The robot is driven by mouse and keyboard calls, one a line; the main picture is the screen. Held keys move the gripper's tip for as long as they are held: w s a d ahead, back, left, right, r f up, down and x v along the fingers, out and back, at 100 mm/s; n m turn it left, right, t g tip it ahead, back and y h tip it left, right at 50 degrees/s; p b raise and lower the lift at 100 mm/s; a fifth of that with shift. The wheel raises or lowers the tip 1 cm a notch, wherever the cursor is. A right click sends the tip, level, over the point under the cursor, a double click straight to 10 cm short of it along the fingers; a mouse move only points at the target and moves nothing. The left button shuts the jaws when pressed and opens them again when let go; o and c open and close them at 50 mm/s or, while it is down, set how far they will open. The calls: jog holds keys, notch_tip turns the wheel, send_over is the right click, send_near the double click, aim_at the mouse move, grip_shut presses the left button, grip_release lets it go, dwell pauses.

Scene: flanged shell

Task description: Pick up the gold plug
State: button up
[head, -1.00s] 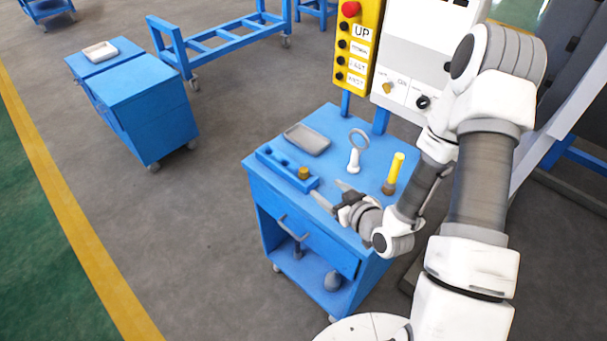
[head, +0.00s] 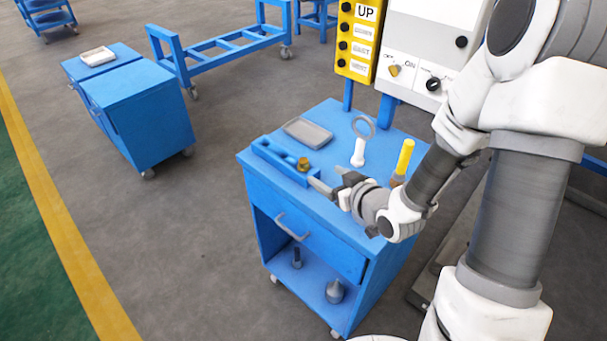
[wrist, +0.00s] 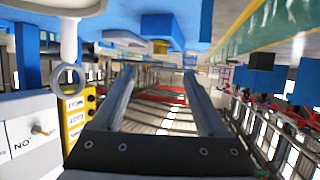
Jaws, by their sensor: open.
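The gold plug (head: 303,164) is a small piece at the right end of the blue block (head: 270,150) on top of the blue cart. My gripper (head: 328,178) is open and empty, just right of the plug and apart from it. In the wrist view, which looks upside down, the plug (wrist: 160,46) lies beyond the tips of my open gripper (wrist: 158,75), roughly between the two fingers. The plug's lower part is hidden.
A yellow button panel (head: 359,40) and a white control box (head: 436,45) rise behind the cart.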

aim_at(307, 165)
jog(key=shift+f+b, duration=0.3)
jog(key=shift+b, duration=0.15)
jog(key=x, duration=0.6)
jog(key=shift+a+r, duration=0.1)
jog(key=shift+a, duration=0.05)
jog(key=shift+x, duration=3.2)
grip_shut()
